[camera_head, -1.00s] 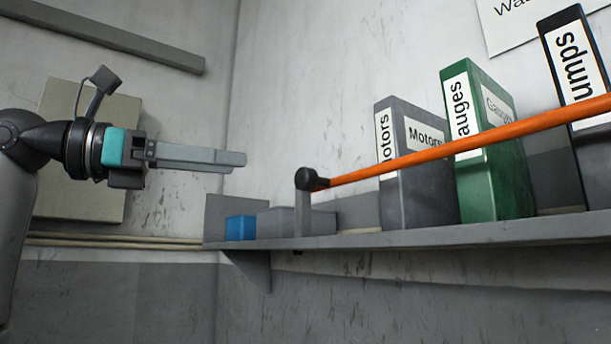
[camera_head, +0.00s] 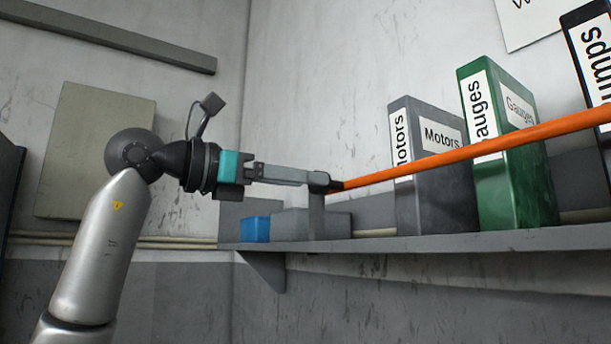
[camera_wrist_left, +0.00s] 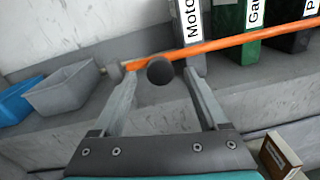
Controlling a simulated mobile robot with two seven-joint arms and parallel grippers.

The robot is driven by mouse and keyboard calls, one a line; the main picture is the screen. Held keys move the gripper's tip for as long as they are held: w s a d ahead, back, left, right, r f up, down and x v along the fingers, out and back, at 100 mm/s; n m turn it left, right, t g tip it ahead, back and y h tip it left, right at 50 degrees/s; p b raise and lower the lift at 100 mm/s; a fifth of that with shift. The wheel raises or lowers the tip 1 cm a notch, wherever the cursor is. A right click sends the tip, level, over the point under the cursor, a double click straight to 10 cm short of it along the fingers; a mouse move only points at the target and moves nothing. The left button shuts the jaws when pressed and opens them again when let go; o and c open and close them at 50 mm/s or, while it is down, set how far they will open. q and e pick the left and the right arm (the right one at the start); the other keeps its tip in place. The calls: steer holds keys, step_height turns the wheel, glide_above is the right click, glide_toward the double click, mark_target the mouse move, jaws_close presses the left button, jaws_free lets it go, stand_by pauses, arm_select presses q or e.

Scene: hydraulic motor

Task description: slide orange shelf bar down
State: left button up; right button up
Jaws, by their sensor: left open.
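The orange shelf bar (camera_head: 470,151) runs across the front of the shelf, in front of the binders, and its black end cap (camera_head: 322,181) sits on a grey post at the left end. My left gripper (camera_head: 318,178) is at this end of the bar, with its fingertips overlapping the cap in the head view. In the left wrist view the open fingers (camera_wrist_left: 160,95) stand on either side of the black cap (camera_wrist_left: 160,71), with visible room beside it. The orange bar (camera_wrist_left: 235,41) extends behind the cap to the upper right. My right gripper is not in view.
The grey shelf (camera_head: 400,243) holds a blue bin (camera_head: 256,229), grey bins, a grey Motors binder (camera_head: 430,190), a green Gauges binder (camera_head: 525,190) and a black Pumps binder (camera_head: 590,60). A wall stands behind. A small brown box (camera_wrist_left: 280,157) shows low in the wrist view.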

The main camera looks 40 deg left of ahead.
arm_select(q)
steer(key=shift+x, duration=0.85)
steer(key=shift+c, duration=0.3)
jaws_close()
stand_by(0.5)
